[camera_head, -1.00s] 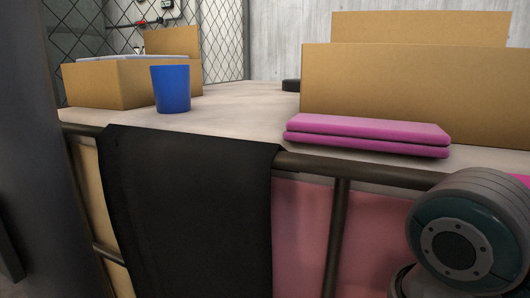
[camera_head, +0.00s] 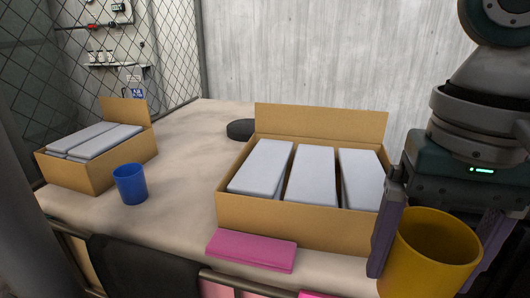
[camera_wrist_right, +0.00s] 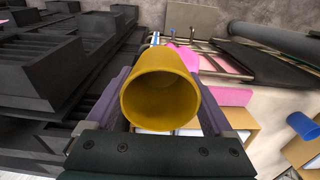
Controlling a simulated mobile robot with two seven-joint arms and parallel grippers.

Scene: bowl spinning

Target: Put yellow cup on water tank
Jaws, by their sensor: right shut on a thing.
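The yellow cup (camera_head: 432,255) is at the lower right of the head view, held between the fingers of my right gripper (camera_head: 440,235). The cup also fills the middle of the right wrist view (camera_wrist_right: 160,90), its open mouth facing that camera, with a finger of my right gripper (camera_wrist_right: 161,112) on each side. The cup is up in front of the table's right end, apart from the boxes. My left gripper is not in view. I cannot make out a water tank in these frames.
A cardboard box (camera_head: 300,218) with grey-white slabs stands on the table (camera_head: 185,150), beside folded pink cloth (camera_head: 250,251). A blue cup (camera_head: 130,184) stands near a smaller box (camera_head: 85,178) at left. A black cloth (camera_head: 135,270) hangs over the front rail. The table's middle is clear.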

